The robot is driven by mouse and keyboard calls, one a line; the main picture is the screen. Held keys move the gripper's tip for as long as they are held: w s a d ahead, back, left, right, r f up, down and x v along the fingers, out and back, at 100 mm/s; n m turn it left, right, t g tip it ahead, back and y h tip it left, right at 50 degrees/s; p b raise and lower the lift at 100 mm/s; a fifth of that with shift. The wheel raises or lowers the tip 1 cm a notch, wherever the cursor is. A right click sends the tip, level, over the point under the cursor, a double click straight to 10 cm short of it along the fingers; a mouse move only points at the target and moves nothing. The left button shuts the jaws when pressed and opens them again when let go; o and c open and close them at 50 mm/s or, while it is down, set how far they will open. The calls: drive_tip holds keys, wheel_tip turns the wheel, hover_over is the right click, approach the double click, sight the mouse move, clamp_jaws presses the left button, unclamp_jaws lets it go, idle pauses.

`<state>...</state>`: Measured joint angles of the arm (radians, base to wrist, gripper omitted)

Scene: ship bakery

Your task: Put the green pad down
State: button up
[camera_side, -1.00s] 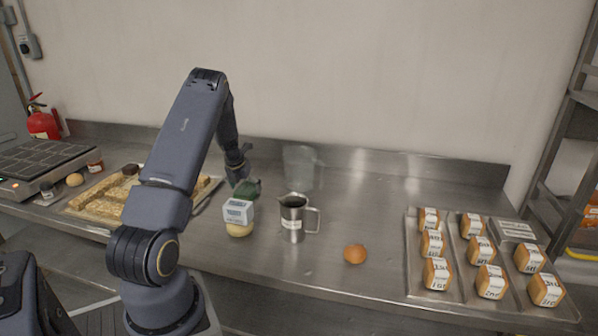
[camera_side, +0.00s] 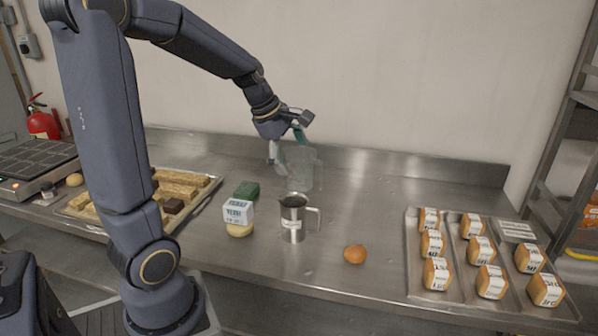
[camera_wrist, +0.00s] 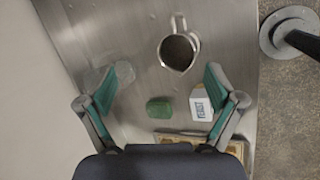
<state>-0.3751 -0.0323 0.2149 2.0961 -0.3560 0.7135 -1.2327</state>
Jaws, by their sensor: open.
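The green pad (camera_side: 246,190) lies on the steel counter, behind the white labelled block and beside the bread tray. It also shows in the wrist view (camera_wrist: 159,107), on the counter between my open fingers and below them in height. My gripper (camera_side: 285,140) is open and empty, raised over the back of the counter by the clear pitcher, to the right of the pad and apart from it. Its green-lined fingers stand wide apart in the wrist view (camera_wrist: 170,85).
A clear pitcher (camera_side: 300,172) stands beneath my gripper. A steel jug (camera_side: 292,220), a white labelled block (camera_side: 238,213) and a brown egg-like item (camera_side: 355,254) stand in front. A bread tray (camera_side: 190,214) is left, a tray of wrapped loaves (camera_side: 411,272) right.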

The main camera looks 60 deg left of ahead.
drive_tip(key=s+d+r+m, duration=0.2)
drive_tip(key=s+d+m, duration=1.1)
drive_tip(key=m, duration=1)
drive_tip(key=d, duration=0.3)
drive_tip(key=shift+s+d+r+m, duration=0.3)
drive_tip(key=shift+s+d, duration=0.05)
drive_tip(key=shift+s, duration=0.05)
